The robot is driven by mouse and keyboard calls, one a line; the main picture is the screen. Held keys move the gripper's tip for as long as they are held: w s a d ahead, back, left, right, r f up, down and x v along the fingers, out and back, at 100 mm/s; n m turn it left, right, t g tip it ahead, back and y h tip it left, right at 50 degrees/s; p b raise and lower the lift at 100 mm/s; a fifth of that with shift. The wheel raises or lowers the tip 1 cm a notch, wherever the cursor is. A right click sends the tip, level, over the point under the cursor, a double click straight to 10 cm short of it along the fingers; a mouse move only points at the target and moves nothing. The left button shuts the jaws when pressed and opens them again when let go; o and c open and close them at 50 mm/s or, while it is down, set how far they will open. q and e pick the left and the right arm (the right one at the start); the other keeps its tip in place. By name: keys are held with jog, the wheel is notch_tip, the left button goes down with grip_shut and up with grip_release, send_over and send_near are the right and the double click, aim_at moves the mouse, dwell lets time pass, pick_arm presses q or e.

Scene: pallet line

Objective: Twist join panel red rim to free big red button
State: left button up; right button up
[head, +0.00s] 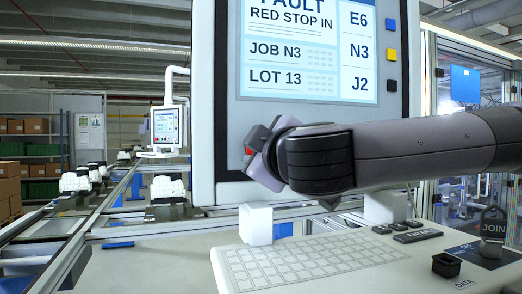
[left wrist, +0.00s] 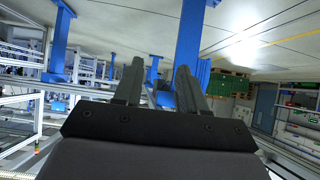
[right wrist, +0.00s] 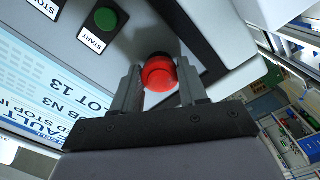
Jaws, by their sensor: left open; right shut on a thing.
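The panel (head: 205,110) stands upright in the head view, its screen reading a fault and "RED STOP IN". The big red button (right wrist: 158,76) sits on the panel face in the right wrist view, with its round red rim between my fingers. My right gripper (right wrist: 160,84) is shut on it. In the head view the right gripper (head: 262,150) reaches in from the right and hides nearly all of the button; only a sliver of red shows. My left gripper (left wrist: 157,80) is open and empty in its wrist view, and is outside the head view.
A green START button (right wrist: 106,18) is beside the red one. Below the panel are a white keyboard (head: 310,258), a white block (head: 256,224), a black socket (head: 446,265) and a padlock-like piece (head: 492,235) labelled JOIN. A conveyor (head: 75,245) runs at left.

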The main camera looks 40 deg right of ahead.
jog(key=shift+f+m+b, duration=0.25)
jog(key=shift+m+b, duration=1.55)
jog(key=shift+b, duration=1.2)
jog(key=shift+m+b, duration=0.4)
jog(key=shift+r+m+b, duration=0.15)
jog(key=shift+m+b, duration=0.7)
jog(key=shift+m, duration=0.05)
jog(key=shift+r+m+b, duration=0.1)
jog(key=shift+m+b, duration=0.25)
jog(key=shift+m, duration=0.05)
jog(key=o, duration=1.1)
